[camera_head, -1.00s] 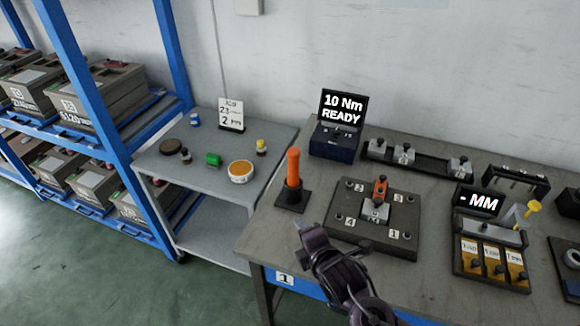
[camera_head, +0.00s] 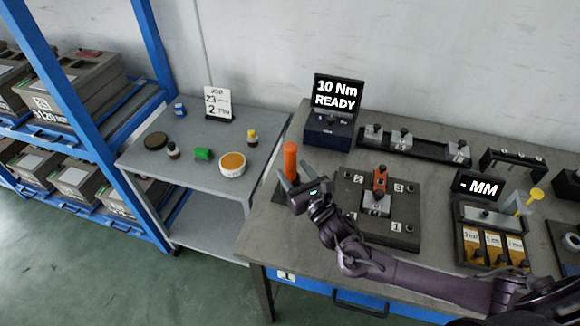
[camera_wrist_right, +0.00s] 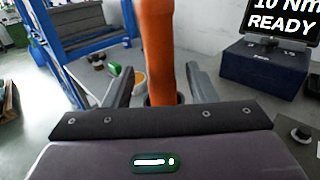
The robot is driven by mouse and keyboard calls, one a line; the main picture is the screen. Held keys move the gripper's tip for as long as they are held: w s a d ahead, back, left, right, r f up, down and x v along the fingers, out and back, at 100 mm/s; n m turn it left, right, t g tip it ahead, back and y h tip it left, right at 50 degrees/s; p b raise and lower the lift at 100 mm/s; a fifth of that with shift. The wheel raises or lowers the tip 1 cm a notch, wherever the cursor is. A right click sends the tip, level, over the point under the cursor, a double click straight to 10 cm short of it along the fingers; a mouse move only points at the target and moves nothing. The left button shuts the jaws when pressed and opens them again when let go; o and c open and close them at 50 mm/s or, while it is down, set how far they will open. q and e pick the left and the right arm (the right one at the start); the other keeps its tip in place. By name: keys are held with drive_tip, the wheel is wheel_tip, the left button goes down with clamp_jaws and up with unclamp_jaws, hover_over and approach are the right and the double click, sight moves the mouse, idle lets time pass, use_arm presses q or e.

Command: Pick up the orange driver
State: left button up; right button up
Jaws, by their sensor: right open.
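The orange driver (camera_head: 290,160) stands upright in its dark holder at the left end of the workbench. My right gripper (camera_head: 292,180) is at the driver, with its fingers spread open. In the right wrist view the orange driver (camera_wrist_right: 157,60) rises between the two grey fingers of my right gripper (camera_wrist_right: 158,88), with gaps on both sides. The driver's lower end and most of its holder are hidden behind the gripper. My left gripper is not in view.
A dark fixture plate (camera_head: 380,230) with numbered spots and an orange-topped part lies to the right. The torque display box (camera_head: 332,125) stands behind the driver. A grey side table (camera_head: 215,175) with small jars is at left.

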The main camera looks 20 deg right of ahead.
drive_tip(key=shift+w+a, duration=0.15)
drive_tip(key=shift+w, duration=0.6)
drive_tip(key=shift+w+a, duration=0.1)
drive_tip(key=shift+w, duration=0.6)
clamp_jaws()
drive_tip(key=shift+r, duration=0.1)
